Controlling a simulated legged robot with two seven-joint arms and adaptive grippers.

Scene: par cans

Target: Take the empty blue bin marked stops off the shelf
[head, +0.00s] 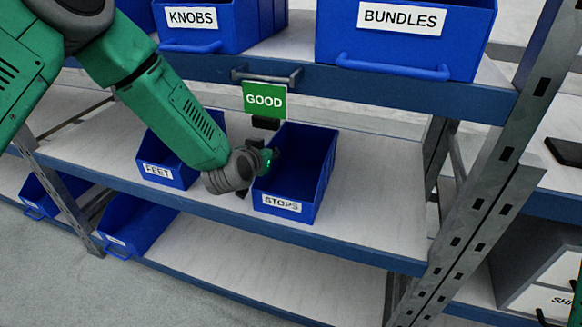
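The blue bin marked STOPS (318,178) stands upright on the middle shelf, its label facing front. Its inside looks empty. My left arm comes in from the upper left, and my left gripper (262,160) is at the bin's left wall, partly over its rim. The wrist and the bin hide much of the fingers, so I cannot tell whether they are open or shut, or whether they touch the wall. At the lower right edge, a green sliver and dark tips may be part of my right arm; its gripper's state cannot be made out.
A blue FEET bin (157,171) stands left of the STOPS bin, partly behind my arm. KNOBS (222,38) and BUNDLES (415,57) bins sit on the shelf above. The middle shelf (378,215) is clear to the right, up to a metal post (487,205).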

